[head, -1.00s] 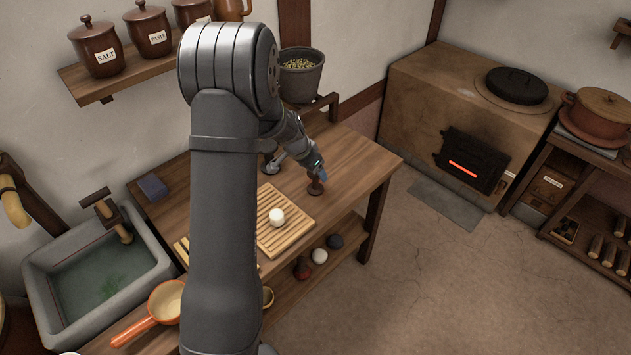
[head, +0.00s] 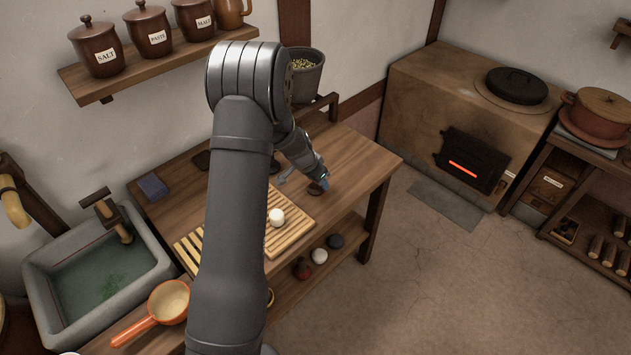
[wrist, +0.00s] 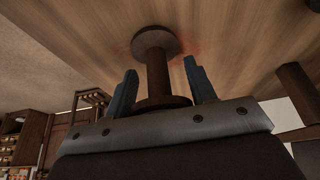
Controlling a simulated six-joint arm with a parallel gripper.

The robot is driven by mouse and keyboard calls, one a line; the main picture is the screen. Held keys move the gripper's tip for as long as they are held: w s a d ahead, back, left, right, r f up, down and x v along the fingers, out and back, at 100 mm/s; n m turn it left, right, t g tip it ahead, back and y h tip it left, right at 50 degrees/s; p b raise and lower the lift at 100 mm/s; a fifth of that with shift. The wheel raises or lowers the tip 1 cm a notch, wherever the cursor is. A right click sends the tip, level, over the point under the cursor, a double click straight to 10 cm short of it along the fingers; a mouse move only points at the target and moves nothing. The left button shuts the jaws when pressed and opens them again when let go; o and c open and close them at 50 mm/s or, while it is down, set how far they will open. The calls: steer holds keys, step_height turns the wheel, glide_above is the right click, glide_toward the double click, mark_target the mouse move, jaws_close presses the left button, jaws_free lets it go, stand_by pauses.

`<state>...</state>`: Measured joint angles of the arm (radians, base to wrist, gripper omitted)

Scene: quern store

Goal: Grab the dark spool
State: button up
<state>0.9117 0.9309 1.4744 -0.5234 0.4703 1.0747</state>
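The dark brown spool (head: 316,188) stands upright on the wooden table (head: 350,160), mostly covered by my gripper in the head view. In the wrist view the spool (wrist: 157,72) shows its stem and both round flanges, with one flange on the tabletop and the other close to my gripper's palm. My gripper (wrist: 160,82) is open, with one blue-grey finger on each side of the stem. A gap shows between each finger and the stem. In the head view my gripper (head: 319,179) is right over the spool.
A grey pot (head: 306,75) stands behind. The table's right edge is near; the tabletop between is clear.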

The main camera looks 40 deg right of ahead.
steer(key=c, duration=0.5)
